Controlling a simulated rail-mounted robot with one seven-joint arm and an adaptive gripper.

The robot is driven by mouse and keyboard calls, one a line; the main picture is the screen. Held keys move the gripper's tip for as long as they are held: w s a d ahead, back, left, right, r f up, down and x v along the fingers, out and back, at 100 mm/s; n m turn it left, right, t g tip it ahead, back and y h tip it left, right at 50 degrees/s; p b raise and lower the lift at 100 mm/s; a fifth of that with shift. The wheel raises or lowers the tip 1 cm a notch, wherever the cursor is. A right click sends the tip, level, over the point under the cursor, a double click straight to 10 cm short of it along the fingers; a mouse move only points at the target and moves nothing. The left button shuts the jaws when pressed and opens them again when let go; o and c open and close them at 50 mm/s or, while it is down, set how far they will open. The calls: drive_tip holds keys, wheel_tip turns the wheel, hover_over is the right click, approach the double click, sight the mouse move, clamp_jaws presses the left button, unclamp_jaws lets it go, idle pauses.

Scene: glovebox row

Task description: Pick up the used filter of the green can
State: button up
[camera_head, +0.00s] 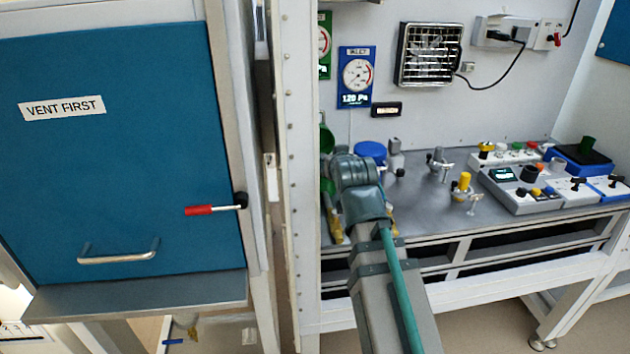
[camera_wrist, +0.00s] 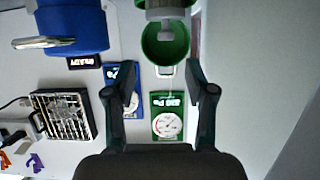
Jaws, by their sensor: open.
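In the wrist view, a round green part (camera_wrist: 163,42) of the green can is at the top centre, its hollow side facing me. A grey cylindrical piece with a pale stem (camera_wrist: 167,14) lies at its upper edge, cut off by the frame; I cannot tell for sure that it is the used filter. My gripper (camera_wrist: 159,70) is open and empty, its fingers apart on either side below the green part. In the head view, the green part (camera_head: 326,139) shows at the left end of the bench, and my arm hides most of what is there.
A blue can (camera_wrist: 80,22) with a metal handle stands close beside the green one; its blue top (camera_head: 370,149) shows in the head view. Valves (camera_head: 438,160) and instrument boxes (camera_head: 520,188) stand on the bench to the right. A white frame post (camera_head: 294,180) borders the bay on the left.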

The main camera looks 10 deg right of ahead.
drive_tip(key=w+a+p, duration=0.1)
drive_tip(key=p, duration=0.6)
drive_tip(key=shift+w, duration=0.2)
drive_tip(key=shift+w+p, duration=0.15)
drive_tip(key=shift+p, duration=0.85)
drive_tip(key=p, duration=0.8)
drive_tip(key=shift+w+f, duration=0.25)
drive_tip(key=shift+f, duration=0.1)
drive_tip(key=p+x, duration=0.1)
drive_tip(key=x, duration=0.3)
drive_tip(key=p+x, duration=0.2)
drive_tip(key=x, duration=0.2)
drive_tip(key=shift+d+f, duration=0.1)
drive_tip(key=shift+f, duration=0.2)
clamp_jaws()
